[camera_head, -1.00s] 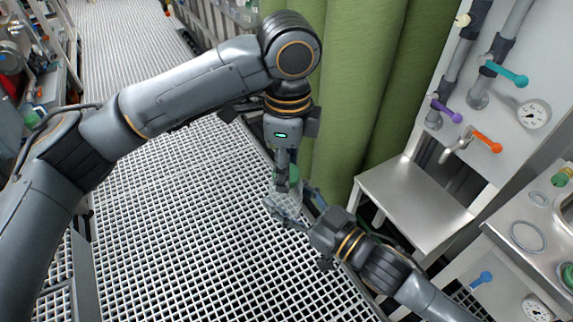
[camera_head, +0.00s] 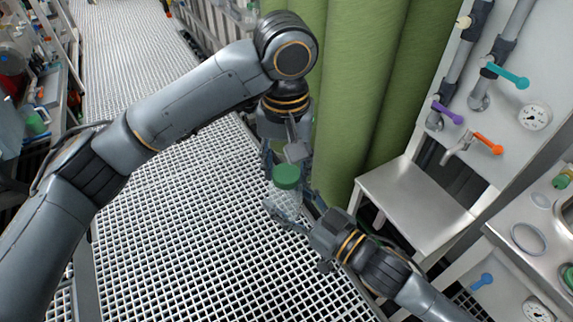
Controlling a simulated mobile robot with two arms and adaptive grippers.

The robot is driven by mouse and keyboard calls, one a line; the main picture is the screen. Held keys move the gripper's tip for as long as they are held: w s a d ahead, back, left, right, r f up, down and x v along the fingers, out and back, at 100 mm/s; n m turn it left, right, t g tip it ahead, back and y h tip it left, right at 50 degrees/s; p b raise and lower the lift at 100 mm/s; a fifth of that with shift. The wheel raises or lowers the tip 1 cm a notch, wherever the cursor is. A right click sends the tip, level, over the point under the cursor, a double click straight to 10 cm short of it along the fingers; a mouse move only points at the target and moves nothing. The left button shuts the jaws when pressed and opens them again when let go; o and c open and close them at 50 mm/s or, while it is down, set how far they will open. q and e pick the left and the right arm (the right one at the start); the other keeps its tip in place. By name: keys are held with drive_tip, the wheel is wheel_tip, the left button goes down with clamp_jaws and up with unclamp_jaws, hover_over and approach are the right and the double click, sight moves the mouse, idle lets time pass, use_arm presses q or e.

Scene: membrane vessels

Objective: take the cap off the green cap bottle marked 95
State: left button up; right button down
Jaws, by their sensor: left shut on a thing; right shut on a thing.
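The green cap (camera_head: 286,176) is at the top of the clear bottle (camera_head: 286,203), in the middle of the head view. My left gripper (camera_head: 284,165) comes down from above and is shut on the cap, a finger to either side. My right gripper (camera_head: 291,208) reaches in from the lower right and is shut on the bottle's body, holding it above the grating. I cannot tell whether the cap is still seated on the neck. The marking 95 is not legible.
Tall green membrane vessels (camera_head: 345,100) stand just behind the grippers. A metal step (camera_head: 415,205) and a panel with coloured valve handles (camera_head: 507,75) are to the right. The grated floor (camera_head: 180,235) is open on the left.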

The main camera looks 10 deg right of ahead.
use_arm(q)
drive_tip(key=shift+w+r, duration=0.15)
idle(0.4)
drive_tip(key=shift+r, duration=1)
